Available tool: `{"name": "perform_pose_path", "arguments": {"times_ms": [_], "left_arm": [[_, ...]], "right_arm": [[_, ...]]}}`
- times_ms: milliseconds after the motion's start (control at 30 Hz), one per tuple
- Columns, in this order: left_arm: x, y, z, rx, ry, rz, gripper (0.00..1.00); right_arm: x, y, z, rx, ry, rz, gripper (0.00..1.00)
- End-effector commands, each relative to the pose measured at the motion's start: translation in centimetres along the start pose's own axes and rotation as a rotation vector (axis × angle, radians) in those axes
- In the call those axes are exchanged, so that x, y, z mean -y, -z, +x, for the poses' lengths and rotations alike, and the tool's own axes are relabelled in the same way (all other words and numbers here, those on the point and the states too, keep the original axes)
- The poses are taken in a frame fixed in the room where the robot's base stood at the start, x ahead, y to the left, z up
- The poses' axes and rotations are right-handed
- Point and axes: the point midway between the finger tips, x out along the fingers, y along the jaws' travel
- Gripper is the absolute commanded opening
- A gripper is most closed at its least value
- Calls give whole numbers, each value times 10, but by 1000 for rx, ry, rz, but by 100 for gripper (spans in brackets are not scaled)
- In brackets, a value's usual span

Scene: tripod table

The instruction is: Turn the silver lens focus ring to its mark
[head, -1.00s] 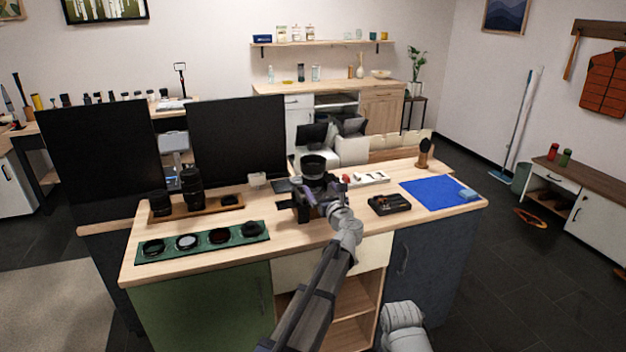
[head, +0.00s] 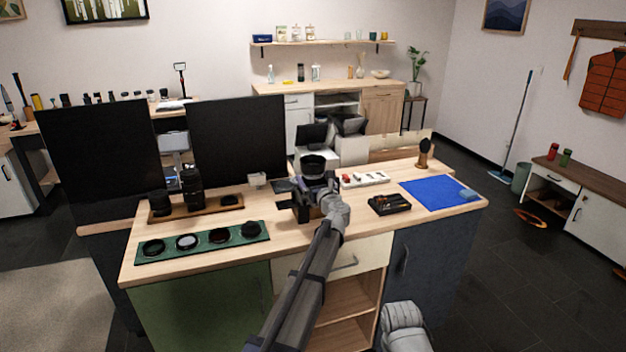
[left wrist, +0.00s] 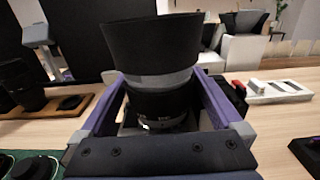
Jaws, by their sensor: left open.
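The camera lens stands upright on the workbench in the head view (head: 313,165), with a wide black hood on top. In the left wrist view the lens hood (left wrist: 152,45) fills the upper middle. Below it is the silver ring (left wrist: 158,81), then a black barrel with small markings. My left gripper (head: 316,184) is at the lens. In the left wrist view its purple fingers (left wrist: 160,92) are open, one on each side of the lens. I cannot tell whether either finger touches it. The ring's mark cannot be made out.
A wooden tray with dark lenses (head: 215,208) and a green mat with several round filters (head: 170,252) lie left. A black box (head: 390,205), a white tray (head: 372,178) and a blue cloth (head: 437,192) lie right. Two dark monitors (head: 238,140) stand behind.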

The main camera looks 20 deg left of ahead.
Motion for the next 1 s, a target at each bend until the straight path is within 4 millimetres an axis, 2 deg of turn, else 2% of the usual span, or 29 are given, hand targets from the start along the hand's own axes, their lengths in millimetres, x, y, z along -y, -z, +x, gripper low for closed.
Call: {"name": "perform_pose_path", "arguments": {"times_ms": [167, 767, 1000], "left_arm": [[0, 0, 0, 0, 0, 0, 100], [0, 0, -1, 0, 0, 0, 33], [-2, 0, -1, 0, 29, 0, 33]], "right_arm": [[0, 0, 0, 0, 0, 0, 50], [0, 0, 0, 0, 0, 0, 50], [0, 0, 0, 0, 0, 0, 50]]}}
